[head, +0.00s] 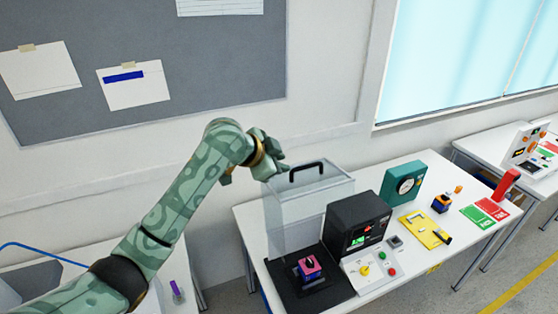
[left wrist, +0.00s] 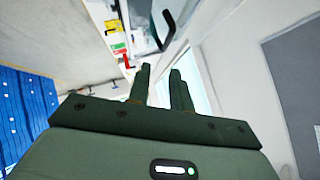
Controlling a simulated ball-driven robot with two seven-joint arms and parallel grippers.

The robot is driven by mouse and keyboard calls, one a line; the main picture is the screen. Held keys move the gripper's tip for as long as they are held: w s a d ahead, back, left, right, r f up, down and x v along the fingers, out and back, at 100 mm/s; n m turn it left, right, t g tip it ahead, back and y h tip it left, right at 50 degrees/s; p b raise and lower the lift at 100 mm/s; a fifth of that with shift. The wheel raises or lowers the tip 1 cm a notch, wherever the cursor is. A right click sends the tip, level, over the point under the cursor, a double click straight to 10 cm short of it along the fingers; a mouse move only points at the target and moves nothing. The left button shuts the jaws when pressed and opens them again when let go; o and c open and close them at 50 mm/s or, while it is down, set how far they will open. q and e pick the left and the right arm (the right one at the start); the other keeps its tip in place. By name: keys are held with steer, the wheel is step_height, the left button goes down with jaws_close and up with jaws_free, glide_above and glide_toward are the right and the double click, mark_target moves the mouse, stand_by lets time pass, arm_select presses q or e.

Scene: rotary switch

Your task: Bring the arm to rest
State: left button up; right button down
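My left arm, in patterned green, reaches up from the lower left in the head view. Its gripper (head: 272,168) is in the air at the left end of a clear cover (head: 300,215) with a black handle (head: 308,171). In the left wrist view the two fingers (left wrist: 160,78) stand apart with nothing between them. The black handle also shows there, beyond the fingertips (left wrist: 164,28). Whether the gripper touches the cover cannot be told. A control panel with a yellow rotary knob (head: 365,270) sits on the table. My right gripper is not in view.
The white table (head: 400,287) also holds a black machine with a screen (head: 356,222), a purple-and-orange block (head: 309,268) on a black base, a teal dial box (head: 402,183) and a yellow plate (head: 425,229). A wall with a grey board (head: 150,60) is behind.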

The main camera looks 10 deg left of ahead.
arm_select(q)
steer(key=s+a+f+n+y, duration=0.1)
steer(key=s+a+f+y, duration=0.15)
steer(key=s+f, duration=0.45)
steer(key=s+a+f+n+y, duration=0.1)
steer(key=s+a+f+n, duration=0.15)
steer(key=s+f, duration=0.45)
steer(key=s+a+f+n+g+y, duration=0.1)
steer(key=s+a+y, duration=0.2)
steer(key=s+a, duration=0.5)
steer(key=s+a+f+n+y, duration=0.1)
steer(key=s+a+n+y, duration=0.2)
steer(key=s, duration=0.8)
steer(key=s+d+f+g+h+b, duration=0.15)
steer(key=f+b, duration=0.35)
steer(key=f, duration=1)
steer(key=s+f+g+b, duration=0.1)
steer(key=s+f+b, duration=0.3)
steer(key=f, duration=1)
steer(key=s+d+f+g+h+b, duration=0.15)
steer(key=f+b, duration=0.45)
steer(key=f, duration=0.9)
steer(key=s+f+n+g+h+b, duration=0.1)
steer(key=s+f+n+g+b, duration=0.1)
steer(key=s+f+b, duration=0.8)
steer(key=s+f, duration=0.8)
steer(key=f, duration=0.5)
steer(key=shift+s+a+g, duration=0.25)
steer(key=shift+s+g, duration=0.05)
